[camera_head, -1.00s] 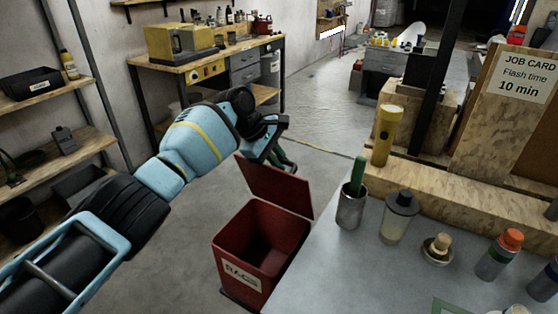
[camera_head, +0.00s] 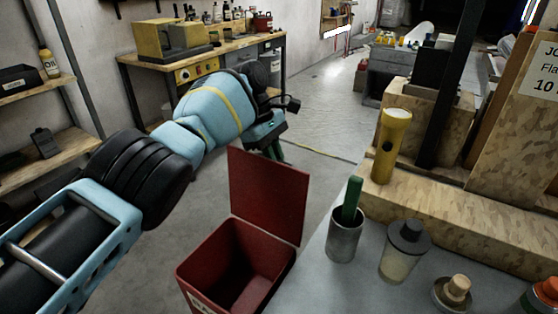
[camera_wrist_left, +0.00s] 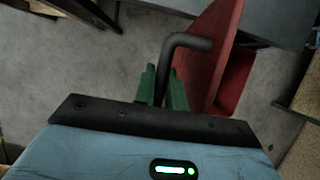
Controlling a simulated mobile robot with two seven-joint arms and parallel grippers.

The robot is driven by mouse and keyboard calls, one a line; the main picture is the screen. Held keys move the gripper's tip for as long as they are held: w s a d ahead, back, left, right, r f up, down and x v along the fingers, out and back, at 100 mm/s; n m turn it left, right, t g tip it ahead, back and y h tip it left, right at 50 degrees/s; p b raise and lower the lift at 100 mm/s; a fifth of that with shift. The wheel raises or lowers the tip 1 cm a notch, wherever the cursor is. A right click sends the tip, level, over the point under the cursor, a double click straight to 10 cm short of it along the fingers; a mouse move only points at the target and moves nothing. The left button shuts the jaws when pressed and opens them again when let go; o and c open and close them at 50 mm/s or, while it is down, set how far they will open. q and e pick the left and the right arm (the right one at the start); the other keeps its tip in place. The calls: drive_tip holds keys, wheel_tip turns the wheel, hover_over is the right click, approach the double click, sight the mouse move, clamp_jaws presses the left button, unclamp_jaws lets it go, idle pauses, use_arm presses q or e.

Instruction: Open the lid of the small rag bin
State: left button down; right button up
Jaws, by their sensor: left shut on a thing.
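The small red rag bin (camera_head: 196,268) stands on the floor in the head view, its mouth uncovered and its inside dark. Its red lid (camera_head: 268,195) is raised, standing steeply at the bin's far edge; it also shows in the left wrist view (camera_wrist_left: 205,60). My left gripper (camera_head: 273,149) is behind the lid's upper part, its green fingers partly hidden by the lid. In the left wrist view, my gripper (camera_wrist_left: 163,88) is shut on a black bent handle (camera_wrist_left: 190,41) at the lid. My right gripper is not in view.
A workbench (camera_head: 220,55) stands at the back left.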

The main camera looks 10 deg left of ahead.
use_arm(q)
drive_tip(key=shift+w, duration=0.1)
idle(0.4)
drive_tip(key=c, duration=1.5)
unclamp_jaws()
drive_tip(key=shift+o, duration=0.2)
